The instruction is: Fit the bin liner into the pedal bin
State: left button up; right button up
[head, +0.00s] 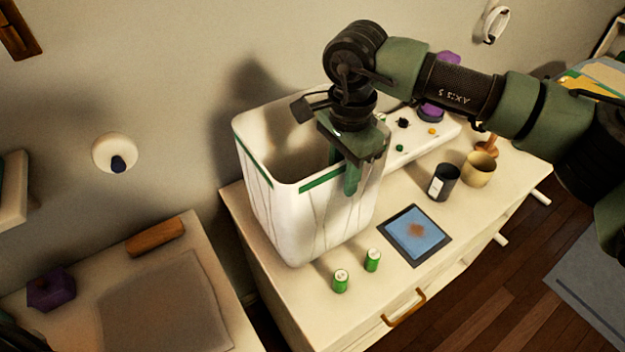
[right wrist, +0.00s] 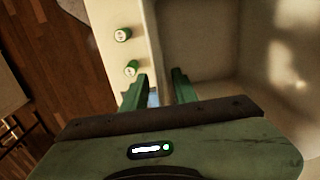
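A white, open-topped bin (head: 290,225) stands on the dresser in the head view, with a green band along parts of its rim. Thin lines run down its outside; I cannot tell whether these are folds of a liner or the bin's own surface. No separate liner shows. Its pale inside (right wrist: 205,45) fills the upper right of the right wrist view. My right gripper (head: 345,172) points down at the bin's near right rim. Its two fingers (right wrist: 160,88) stand apart at the bin's wall, and I see no cloth or film between them. My left gripper is out of view.
On the dresser top (head: 300,310) are two green cans (head: 340,281), a tablet (head: 415,235), a dark cup (head: 443,182), a tan cup (head: 479,169) and a white panel with knobs (head: 425,137). A lower surface at left holds a purple object (head: 51,288) and a brown roll (head: 155,237).

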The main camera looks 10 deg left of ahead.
jog(key=shift+f, duration=1.35)
grip_shut()
jog(key=shift+r, duration=0.1)
